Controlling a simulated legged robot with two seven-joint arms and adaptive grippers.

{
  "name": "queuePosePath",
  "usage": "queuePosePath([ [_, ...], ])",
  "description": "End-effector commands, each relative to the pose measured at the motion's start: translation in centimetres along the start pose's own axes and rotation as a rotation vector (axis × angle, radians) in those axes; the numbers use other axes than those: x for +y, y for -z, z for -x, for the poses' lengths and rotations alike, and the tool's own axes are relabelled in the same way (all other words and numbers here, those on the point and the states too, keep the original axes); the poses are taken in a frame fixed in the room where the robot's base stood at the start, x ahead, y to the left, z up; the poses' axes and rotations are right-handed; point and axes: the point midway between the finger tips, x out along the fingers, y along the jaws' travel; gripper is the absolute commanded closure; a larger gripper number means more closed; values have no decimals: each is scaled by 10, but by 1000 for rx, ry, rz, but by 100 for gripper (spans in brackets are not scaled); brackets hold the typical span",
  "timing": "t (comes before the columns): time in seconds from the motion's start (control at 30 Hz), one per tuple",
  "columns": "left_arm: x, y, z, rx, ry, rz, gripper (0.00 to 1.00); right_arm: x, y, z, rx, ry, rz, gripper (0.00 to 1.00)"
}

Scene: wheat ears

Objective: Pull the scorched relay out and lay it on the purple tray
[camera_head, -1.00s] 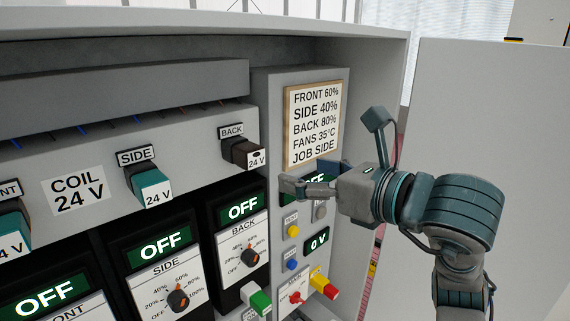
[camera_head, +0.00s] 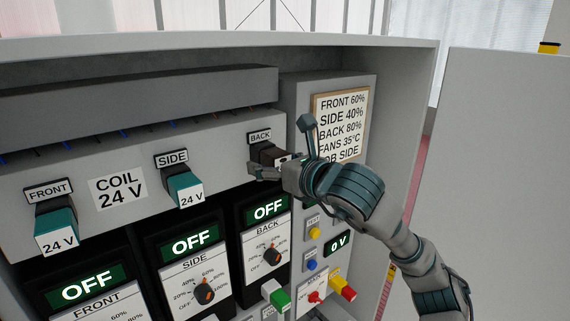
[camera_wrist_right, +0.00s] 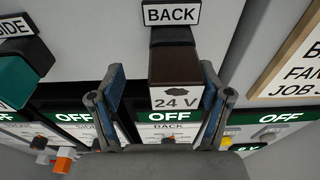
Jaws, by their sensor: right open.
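The scorched relay (camera_head: 268,154) is dark brown with a black smudge above "24 V" on its white face. It sits in the socket under the BACK label, partly hidden by my right gripper in the head view. In the right wrist view the relay (camera_wrist_right: 174,72) stands between the two blue-padded fingers. My right gripper (camera_head: 270,168) is open, with a finger on each side of the relay; a gap shows at the left finger. The fingers also show in the right wrist view (camera_wrist_right: 160,100). The purple tray and my left gripper are not in view.
Teal relays sit under FRONT (camera_head: 55,228) and SIDE (camera_head: 184,188). Below are dial modules reading OFF, such as the BACK dial (camera_head: 271,257). The cabinet's open door (camera_head: 500,180) stands at right.

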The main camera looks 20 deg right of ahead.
Motion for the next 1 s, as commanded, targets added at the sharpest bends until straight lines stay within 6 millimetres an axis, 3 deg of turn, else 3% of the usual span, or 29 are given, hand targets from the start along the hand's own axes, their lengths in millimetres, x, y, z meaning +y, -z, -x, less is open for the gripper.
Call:
queuePosePath([
  [0.37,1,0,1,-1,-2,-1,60,1,0,-8,0,0,0,23],
  [0.47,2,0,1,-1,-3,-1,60,3,0,-9,1,0,2,43],
  [0.63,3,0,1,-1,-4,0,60,5,0,-10,3,1,4,85],
  [0.7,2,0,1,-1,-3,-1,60,4,0,-10,2,0,3,89],
  [0.73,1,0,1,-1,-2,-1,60,3,0,-10,1,-1,2,60],
  [0.9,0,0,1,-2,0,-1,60,1,0,-9,0,-2,1,100],
  [1.0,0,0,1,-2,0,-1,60,0,1,-9,1,-1,0,100],
])
